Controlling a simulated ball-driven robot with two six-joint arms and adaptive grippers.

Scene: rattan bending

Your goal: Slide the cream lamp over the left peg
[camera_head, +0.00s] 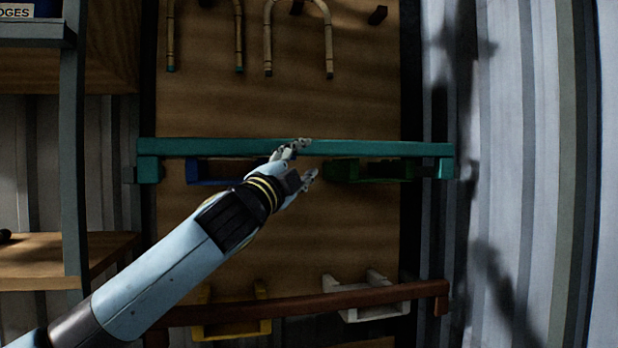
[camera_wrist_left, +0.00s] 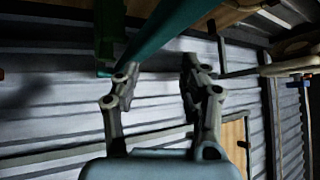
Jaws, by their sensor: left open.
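I see no clear lamp shape. The only cream thing is a U-shaped bracket (camera_head: 376,313) at the lower right of the wooden board in the head view, partly behind a brown bar. My left gripper (camera_head: 303,159) is open, beside the teal bar and well above and left of the cream bracket. Its two fingers are spread in the left wrist view (camera_wrist_left: 157,70), with nothing between the tips. I cannot tell which is the left peg.
The teal bar (camera_head: 370,148) crosses the board (camera_head: 350,235). Blue (camera_head: 205,182) and green (camera_head: 340,171) brackets sit below it. A yellow bracket (camera_head: 235,328) is behind the brown bar (camera_head: 420,290). Bent rattan hoops (camera_head: 267,45) hang above. Shelves (camera_head: 40,250) stand at left.

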